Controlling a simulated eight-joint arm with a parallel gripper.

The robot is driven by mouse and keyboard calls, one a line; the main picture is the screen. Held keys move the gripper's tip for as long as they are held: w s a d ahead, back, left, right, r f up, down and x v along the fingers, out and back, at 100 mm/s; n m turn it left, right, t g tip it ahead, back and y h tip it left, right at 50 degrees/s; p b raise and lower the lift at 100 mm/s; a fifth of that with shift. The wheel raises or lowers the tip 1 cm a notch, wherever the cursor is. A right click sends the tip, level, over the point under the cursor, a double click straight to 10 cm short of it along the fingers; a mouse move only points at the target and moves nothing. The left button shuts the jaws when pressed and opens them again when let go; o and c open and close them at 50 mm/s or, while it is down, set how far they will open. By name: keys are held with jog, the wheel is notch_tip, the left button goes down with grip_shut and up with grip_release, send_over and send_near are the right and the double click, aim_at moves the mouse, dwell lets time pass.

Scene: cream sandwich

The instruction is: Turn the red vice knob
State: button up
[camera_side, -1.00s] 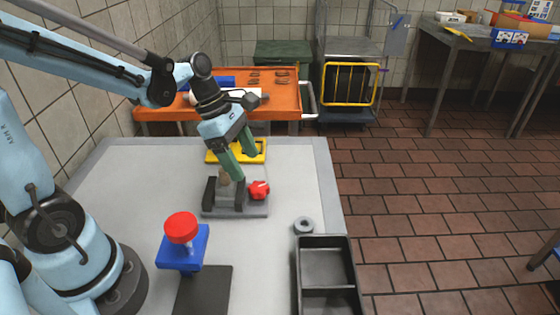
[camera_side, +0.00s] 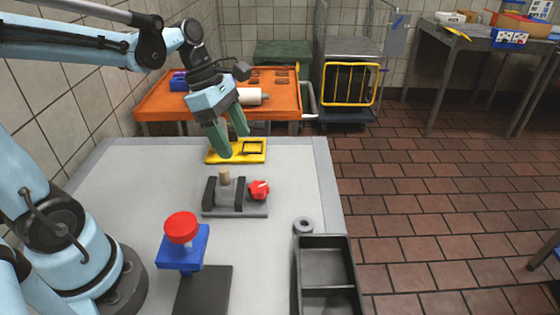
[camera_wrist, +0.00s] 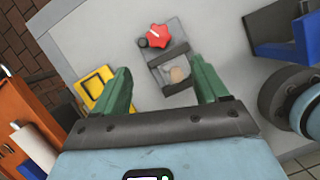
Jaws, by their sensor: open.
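The red vice knob (camera_side: 259,190) is on the right side of the small grey vice (camera_side: 238,210), which sits on the pale table. A tan wooden peg (camera_side: 224,178) stands upright between the vice's dark jaws. The knob also shows at the top of the wrist view (camera_wrist: 158,36), with the vice (camera_wrist: 168,56) and the peg (camera_wrist: 178,74) below it. My gripper (camera_side: 236,147) is open and empty, with green fingers. It is above and behind the vice, apart from the knob. In the wrist view the vice lies between and beyond the fingertips.
A yellow fixture (camera_side: 222,156) lies behind the vice. A blue stand with a red button (camera_side: 181,228) is at the front. A grey ring (camera_side: 303,225) and a black bin (camera_side: 325,263) are at the table's right edge. An orange cart (camera_side: 160,107) stands behind the table.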

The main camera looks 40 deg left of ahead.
aim_at(258, 186)
jog(key=w+d+g+y, duration=0.2)
jog(key=d+y, duration=0.2)
jog(key=d, duration=0.1)
jog(key=f, duration=1.1)
jog(key=shift+w+a+f, duration=0.1)
jog(key=shift+w+a, duration=0.1)
jog(key=shift+a, duration=0.1)
jog(key=c, duration=1.1)
jog(key=shift+o, duration=0.2)
jog(key=shift+m, duration=1.6)
